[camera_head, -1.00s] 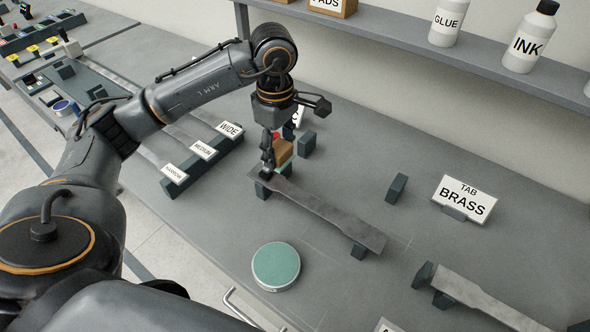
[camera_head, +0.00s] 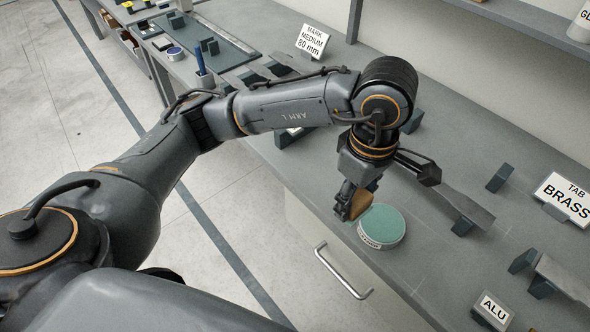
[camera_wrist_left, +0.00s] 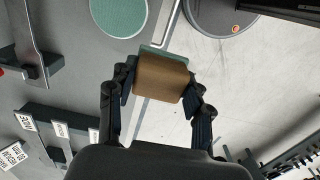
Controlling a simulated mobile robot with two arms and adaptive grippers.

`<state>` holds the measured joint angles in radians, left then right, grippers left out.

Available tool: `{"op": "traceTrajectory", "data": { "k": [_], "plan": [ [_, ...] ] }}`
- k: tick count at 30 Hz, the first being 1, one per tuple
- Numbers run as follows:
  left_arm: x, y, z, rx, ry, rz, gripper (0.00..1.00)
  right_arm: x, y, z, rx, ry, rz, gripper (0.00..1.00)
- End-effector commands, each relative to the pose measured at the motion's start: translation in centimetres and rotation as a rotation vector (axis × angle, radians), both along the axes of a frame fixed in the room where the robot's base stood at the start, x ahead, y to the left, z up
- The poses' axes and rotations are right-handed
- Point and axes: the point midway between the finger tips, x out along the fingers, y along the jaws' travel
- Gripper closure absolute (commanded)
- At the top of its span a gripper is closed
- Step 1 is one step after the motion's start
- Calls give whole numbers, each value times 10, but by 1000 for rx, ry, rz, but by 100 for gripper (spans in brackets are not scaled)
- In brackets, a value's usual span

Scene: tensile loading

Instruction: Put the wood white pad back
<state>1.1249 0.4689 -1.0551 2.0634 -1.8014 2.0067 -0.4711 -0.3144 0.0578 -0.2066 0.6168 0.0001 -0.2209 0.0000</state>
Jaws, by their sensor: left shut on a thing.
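The wood pad (camera_head: 360,205) is a small brown wooden block, with a thin green layer along one edge in the left wrist view (camera_wrist_left: 162,78). My left gripper (camera_head: 349,203) is shut on it, one finger on each side, and it appears held above the table's front edge. Just right of the block in the head view is a round tin with a green top (camera_head: 381,226); it also shows at the top of the left wrist view (camera_wrist_left: 118,14). I cannot tell whether block and tin touch. My right gripper is not in view.
A grey metal strip (camera_head: 450,195) lies on dark supports behind the tin. The BRASS sign (camera_head: 566,197), ALU sign (camera_head: 493,310) and another strip (camera_head: 562,278) are to the right. A drawer handle (camera_head: 343,272) sticks out below the table edge.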

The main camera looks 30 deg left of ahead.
Motion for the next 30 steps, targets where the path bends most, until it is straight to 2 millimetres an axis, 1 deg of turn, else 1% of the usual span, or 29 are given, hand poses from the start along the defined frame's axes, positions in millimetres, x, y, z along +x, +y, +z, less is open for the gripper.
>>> {"op": "traceTrajectory", "data": {
  "k": [2,5,9,13,14,18,21,28,30],
  "plan": [
    [2,-2,-2,1,-1,-6,84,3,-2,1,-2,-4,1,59],
    [14,6,-8,3,1,-1,84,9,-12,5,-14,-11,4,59],
    [43,24,-23,1,4,1,84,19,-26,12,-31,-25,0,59],
    [70,41,-38,0,4,0,84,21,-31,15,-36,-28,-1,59],
    [76,45,-42,2,6,0,84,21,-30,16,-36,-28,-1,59],
    [94,56,-69,3,3,-4,84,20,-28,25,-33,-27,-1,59],
    [104,62,-82,4,1,-6,84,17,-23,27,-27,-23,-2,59],
    [116,69,-99,2,0,-6,84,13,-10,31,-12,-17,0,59],
    [115,68,-108,1,4,-7,84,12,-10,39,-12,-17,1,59]
  ]
}}
